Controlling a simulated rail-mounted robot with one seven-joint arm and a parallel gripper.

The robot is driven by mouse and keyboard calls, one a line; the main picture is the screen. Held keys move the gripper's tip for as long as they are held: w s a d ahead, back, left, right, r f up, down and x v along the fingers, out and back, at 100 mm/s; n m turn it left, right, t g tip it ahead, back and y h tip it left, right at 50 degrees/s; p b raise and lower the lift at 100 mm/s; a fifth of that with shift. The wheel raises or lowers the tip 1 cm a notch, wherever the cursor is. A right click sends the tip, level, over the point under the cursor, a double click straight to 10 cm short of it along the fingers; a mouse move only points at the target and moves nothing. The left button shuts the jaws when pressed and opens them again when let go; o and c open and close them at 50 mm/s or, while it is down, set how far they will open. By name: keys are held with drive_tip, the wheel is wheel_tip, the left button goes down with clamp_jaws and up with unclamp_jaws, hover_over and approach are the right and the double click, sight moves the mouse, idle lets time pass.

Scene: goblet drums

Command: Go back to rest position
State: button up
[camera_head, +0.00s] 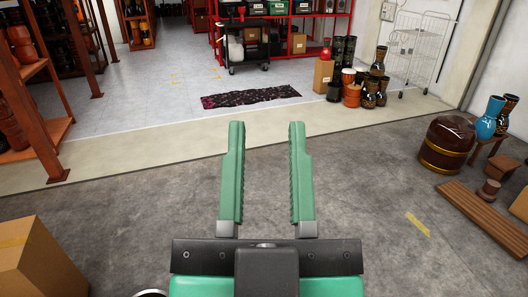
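My gripper (266,130) is in the lower middle of the head view. Its two green fingers are spread apart with an empty gap between them, and grey concrete floor shows through the gap. It touches nothing that I can see. Several goblet drums (381,93) stand in a group on the floor at the upper right, well away from my gripper.
A cardboard box (36,262) is at the lower left. A brown barrel-like drum (447,145), a blue goblet drum (490,118) and a wooden plank (484,216) are at the right. A dark patterned mat (250,97) lies ahead. The floor around my gripper is clear.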

wheel_tip(320, 180, up, 34)
drive_tip(key=p, duration=3.4)
drive_tip(key=shift+a+r, duration=0.15)
drive_tip(key=shift+r, duration=0.1)
